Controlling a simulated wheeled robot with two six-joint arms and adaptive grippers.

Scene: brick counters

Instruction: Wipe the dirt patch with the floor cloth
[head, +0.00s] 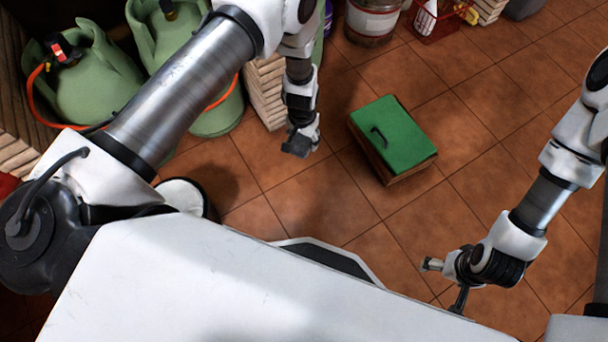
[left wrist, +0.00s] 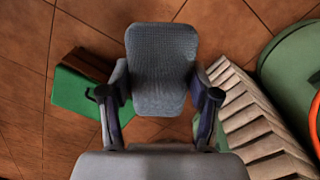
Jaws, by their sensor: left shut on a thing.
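My left gripper (head: 300,140) is shut on a grey, woven-looking pad, which I take to be the floor cloth (left wrist: 162,70). The cloth sits between the two fingers in the left wrist view, and in the head view only a small dark grey part of it shows below the fingers. It is over the tiled floor; I cannot tell whether it touches. No distinct dirt patch can be made out; darker areas on the tiles look like shadow. My right gripper (head: 446,284) is at the lower right, empty, with its fingers apart.
A green-topped box with a black handle (head: 402,135) lies on the floor right of the left gripper. Green gas cylinders (head: 85,85) and a stack of pale slats (head: 263,92) stand left. A bucket (head: 370,22) and red crate (head: 432,27) are behind. Tiles (head: 500,85) at right are clear.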

